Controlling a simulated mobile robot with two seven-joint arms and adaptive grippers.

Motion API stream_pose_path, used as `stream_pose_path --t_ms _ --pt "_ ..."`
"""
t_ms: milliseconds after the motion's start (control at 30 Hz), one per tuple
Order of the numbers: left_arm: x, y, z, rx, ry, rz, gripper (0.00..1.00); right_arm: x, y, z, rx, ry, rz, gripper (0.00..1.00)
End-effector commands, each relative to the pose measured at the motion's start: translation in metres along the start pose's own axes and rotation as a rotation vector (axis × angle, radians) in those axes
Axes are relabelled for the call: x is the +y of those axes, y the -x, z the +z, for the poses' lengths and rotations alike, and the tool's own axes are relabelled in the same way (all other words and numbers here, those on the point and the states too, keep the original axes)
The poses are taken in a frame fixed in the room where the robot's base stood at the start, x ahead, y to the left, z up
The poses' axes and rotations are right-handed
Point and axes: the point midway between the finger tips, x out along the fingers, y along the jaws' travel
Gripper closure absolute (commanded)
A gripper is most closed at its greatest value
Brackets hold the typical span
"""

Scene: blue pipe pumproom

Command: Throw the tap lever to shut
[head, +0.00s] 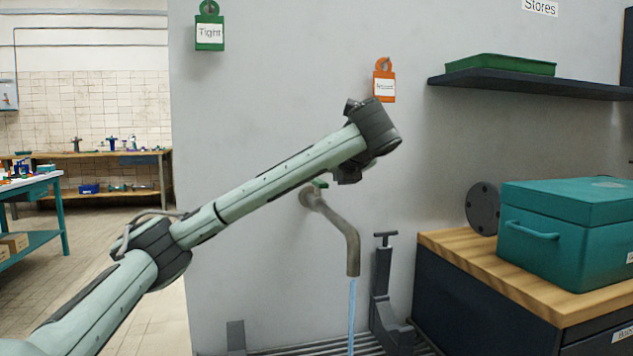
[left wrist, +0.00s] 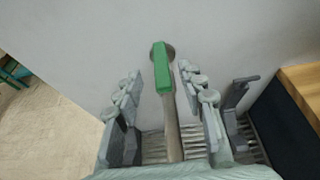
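The tap (head: 338,225) stands out from the grey wall, its spout bent down with a thin blue stream of water (head: 351,315) running from it. Its green lever (head: 320,184) shows just below my left forearm, partly hidden by it in the head view. In the left wrist view the green lever (left wrist: 162,68) lies along the top of the tap pipe (left wrist: 172,130). My left gripper (left wrist: 159,72) is open, one finger on each side of the lever, with gaps on both sides. Its fingers are mostly hidden in the head view. My right gripper is not in view.
A dark clamp-like stand (head: 388,305) is right of the spout, by a slatted grate (head: 330,349). Farther right, a teal box (head: 560,245) sits on a wood-topped cabinet (head: 470,262). An orange tag (head: 384,84) and a green tag (head: 209,32) hang on the wall.

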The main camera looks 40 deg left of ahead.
Motion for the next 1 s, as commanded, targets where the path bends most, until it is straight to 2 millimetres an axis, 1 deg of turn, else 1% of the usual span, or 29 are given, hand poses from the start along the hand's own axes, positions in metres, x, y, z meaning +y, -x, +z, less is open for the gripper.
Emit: stream_pose_path --t_ms 133,200,300,400,533,767,867,1000 --pt "0.001 -0.025 0.000 0.003 -0.003 0.004 0.60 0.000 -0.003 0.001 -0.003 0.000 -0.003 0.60" --pt "0.001 -0.036 0.000 0.003 -0.003 0.003 0.60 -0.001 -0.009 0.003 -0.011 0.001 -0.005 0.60" --pt "0.000 -0.051 -0.001 0.003 -0.004 0.001 0.60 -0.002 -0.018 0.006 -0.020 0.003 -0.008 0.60" --pt "0.000 -0.060 -0.001 0.003 -0.004 -0.001 0.60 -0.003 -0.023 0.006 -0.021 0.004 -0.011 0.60" --pt "-0.001 -0.067 -0.001 0.002 -0.004 -0.002 0.60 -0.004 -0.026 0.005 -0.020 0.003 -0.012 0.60" --pt "-0.001 -0.068 -0.002 0.002 -0.004 -0.003 0.60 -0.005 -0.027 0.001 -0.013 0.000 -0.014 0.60" --pt "-0.001 -0.068 -0.002 0.002 -0.004 -0.003 0.72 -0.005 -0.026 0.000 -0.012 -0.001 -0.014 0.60" --pt "-0.001 -0.067 -0.002 0.002 -0.004 -0.003 0.89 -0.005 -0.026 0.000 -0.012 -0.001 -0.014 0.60"
